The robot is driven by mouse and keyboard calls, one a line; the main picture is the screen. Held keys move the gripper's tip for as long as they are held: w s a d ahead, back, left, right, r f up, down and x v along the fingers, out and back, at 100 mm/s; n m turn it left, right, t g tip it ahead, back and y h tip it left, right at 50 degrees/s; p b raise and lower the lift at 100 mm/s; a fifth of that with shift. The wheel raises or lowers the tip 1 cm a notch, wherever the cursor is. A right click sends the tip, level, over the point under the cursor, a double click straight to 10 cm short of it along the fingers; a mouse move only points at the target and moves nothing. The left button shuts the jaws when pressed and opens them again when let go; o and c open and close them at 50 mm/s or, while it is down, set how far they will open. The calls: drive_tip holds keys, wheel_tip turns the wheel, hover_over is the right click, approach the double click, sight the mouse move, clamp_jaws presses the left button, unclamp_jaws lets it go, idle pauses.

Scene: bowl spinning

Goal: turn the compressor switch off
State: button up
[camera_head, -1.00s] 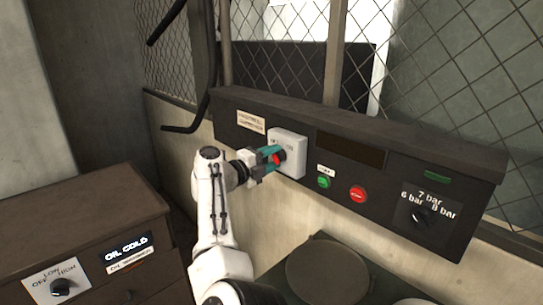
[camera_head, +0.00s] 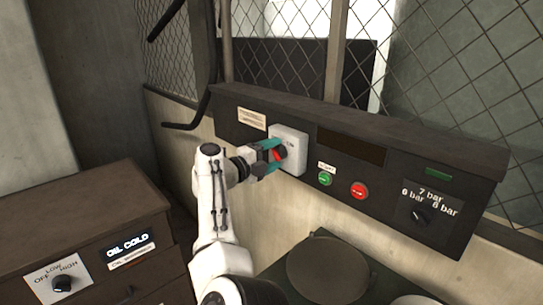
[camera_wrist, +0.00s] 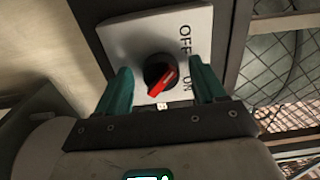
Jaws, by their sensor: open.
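The compressor switch (camera_head: 280,154) is a red rotary handle on a black round base, mounted on a white plate (camera_head: 299,140) on the dark panel. In the wrist view the red handle (camera_wrist: 162,82) lies slanted, upper right to lower left, on its white plate (camera_wrist: 130,35). OFF and ON are printed beside it on the right; which label it points to I cannot tell. My gripper (camera_head: 273,155) is at the switch. Its teal fingers stand open on either side of the handle in the wrist view (camera_wrist: 160,88), with visible gaps.
The dark panel also has a green button (camera_head: 325,179), a red button (camera_head: 359,190) and a pressure knob (camera_head: 419,215). A brown cabinet (camera_head: 80,215) stands at left, a round lid (camera_head: 328,265) below. Wire mesh rises behind the panel.

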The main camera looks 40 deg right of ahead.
drive_tip(key=a+b, duration=0.2)
drive_tip(key=a, duration=0.8)
drive_tip(key=shift+s+a, duration=0.2)
drive_tip(key=shift+a, duration=0.2)
